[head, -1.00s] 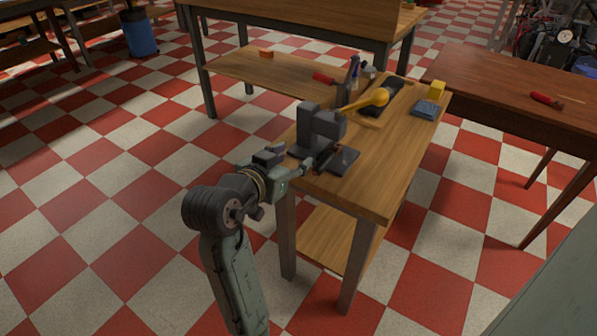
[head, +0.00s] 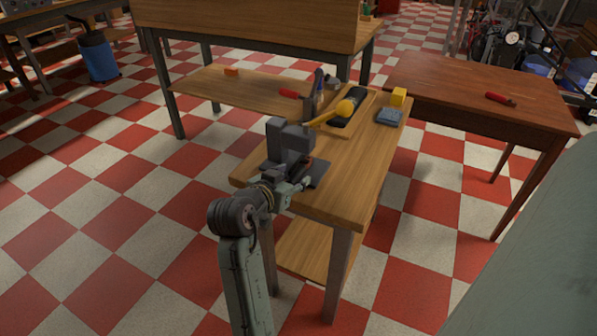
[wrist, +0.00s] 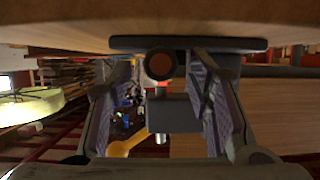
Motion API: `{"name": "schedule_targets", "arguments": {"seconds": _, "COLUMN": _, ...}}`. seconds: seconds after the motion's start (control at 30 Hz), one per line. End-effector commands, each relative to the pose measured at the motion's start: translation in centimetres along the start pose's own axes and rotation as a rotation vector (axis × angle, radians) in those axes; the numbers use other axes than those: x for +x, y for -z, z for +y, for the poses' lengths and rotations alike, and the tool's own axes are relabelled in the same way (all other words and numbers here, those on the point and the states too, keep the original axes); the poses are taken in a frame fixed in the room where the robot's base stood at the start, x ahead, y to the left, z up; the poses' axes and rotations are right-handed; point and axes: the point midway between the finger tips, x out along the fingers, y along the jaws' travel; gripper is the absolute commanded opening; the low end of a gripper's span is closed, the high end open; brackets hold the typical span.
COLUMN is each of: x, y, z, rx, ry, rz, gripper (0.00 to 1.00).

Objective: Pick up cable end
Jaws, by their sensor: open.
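In the wrist view, a dark round end with an orange-brown face (wrist: 160,65) shows between the fingers of my gripper (wrist: 160,88). It may be the cable end, but I cannot tell for sure. The fingers stand apart, one on each side, and I see no contact. A grey block (wrist: 176,112) is behind it. In the head view, my gripper (head: 298,184) is at the near left end of the wooden bench (head: 345,200), close to the grey block fixture (head: 290,138) and its dark base plate (head: 318,174). The cable end is not clear there.
Farther along the bench are a yellow-handled tool (head: 343,108), a black item on a wooden board (head: 349,110), a blue-grey block (head: 390,117) and a yellow cube (head: 399,96). A darker table (head: 450,95) stands at right. Checkered floor is free at left.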

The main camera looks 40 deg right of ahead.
Motion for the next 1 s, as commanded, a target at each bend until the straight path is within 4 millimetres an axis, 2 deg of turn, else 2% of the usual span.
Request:
{"name": "schedule_targets", "arguments": {"seconds": 0.1, "x": 0.70, "y": 0.01, "z": 0.04, "rx": 0.000, "ry": -0.001, "rz": 0.000, "gripper": 0.47}}
{"name": "schedule_targets", "arguments": {"seconds": 0.3, "x": 0.71, "y": -0.01, "z": -0.01, "rx": 0.000, "ry": 0.001, "rz": 0.001, "gripper": 0.47}}
{"name": "schedule_targets", "arguments": {"seconds": 1.0, "x": 0.68, "y": 0.00, "z": -0.01, "rx": 0.000, "ry": 0.001, "rz": 0.001, "gripper": 0.00}}
